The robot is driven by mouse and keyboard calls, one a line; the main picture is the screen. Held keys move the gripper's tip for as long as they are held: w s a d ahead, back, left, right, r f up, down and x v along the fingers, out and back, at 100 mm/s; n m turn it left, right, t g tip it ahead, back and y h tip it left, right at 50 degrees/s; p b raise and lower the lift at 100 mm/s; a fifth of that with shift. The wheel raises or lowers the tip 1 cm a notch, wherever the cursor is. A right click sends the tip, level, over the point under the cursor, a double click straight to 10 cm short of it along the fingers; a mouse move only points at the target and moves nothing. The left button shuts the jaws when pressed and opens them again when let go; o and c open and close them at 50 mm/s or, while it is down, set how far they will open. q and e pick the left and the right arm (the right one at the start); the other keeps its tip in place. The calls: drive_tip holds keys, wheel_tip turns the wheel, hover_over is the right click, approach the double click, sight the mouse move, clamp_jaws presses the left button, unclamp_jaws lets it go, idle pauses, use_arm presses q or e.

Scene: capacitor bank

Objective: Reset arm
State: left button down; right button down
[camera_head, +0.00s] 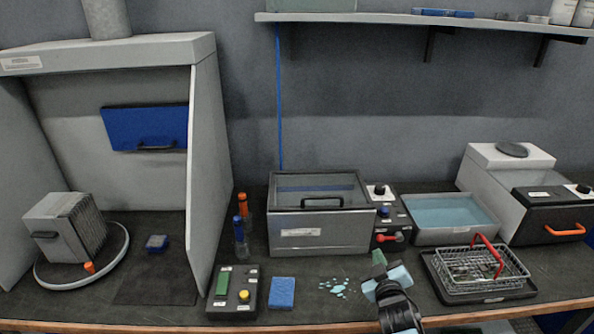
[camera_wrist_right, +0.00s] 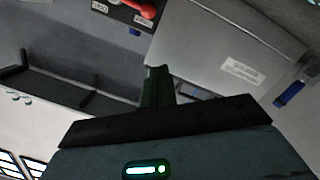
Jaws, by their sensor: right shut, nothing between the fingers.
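My right gripper (camera_head: 381,262) is above the front right part of the bench in the head view, between the blue-green spots and the wire basket. Its fingers are together and hold nothing. In the right wrist view the shut fingers (camera_wrist_right: 158,88) point toward the grey lidded tank and its red-handled control box. My left gripper and arm are not in view.
A wire basket (camera_head: 480,266) with a red handle stands on a black tray (camera_head: 456,293) right of my gripper. The lidded tank (camera_head: 320,235) and a blue basin (camera_head: 446,236) are behind. A blue sponge (camera_head: 281,293) and control box (camera_head: 232,292) lie left. A shelf (camera_head: 400,18) hangs above.

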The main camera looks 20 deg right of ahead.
drive_tip(key=shift+g+y, duration=0.7)
drive_tip(key=shift+y, duration=0.2)
drive_tip(key=s+a+f, duration=0.1)
drive_tip(key=s+f, duration=0.1)
drive_tip(key=s+a+f, duration=0.1)
drive_tip(key=s+f, duration=0.1)
drive_tip(key=s, duration=0.1)
drive_tip(key=s+f, duration=0.2)
drive_tip(key=s, duration=0.1)
drive_tip(key=shift+s+a+f, duration=0.15)
drive_tip(key=shift+a+f, duration=0.2)
drive_tip(key=shift+a, duration=0.05)
drive_tip(key=s+a+f+g+y, duration=0.1)
drive_tip(key=s+a+f+g, duration=0.1)
drive_tip(key=s, duration=0.8)
drive_tip(key=s+a+f+m+g+y, duration=0.1)
drive_tip(key=s+a+f, duration=0.3)
drive_tip(key=s, duration=0.5)
drive_tip(key=s+a+f+g+y, duration=0.2)
drive_tip(key=s+a+f+y, duration=0.1)
drive_tip(key=s+a, duration=0.4)
drive_tip(key=s, duration=0.3)
drive_tip(key=shift+s+f+m+g+p, duration=0.15)
drive_tip(key=shift+s+m+g+p, duration=0.2)
drive_tip(key=shift+m+g, duration=0.05)
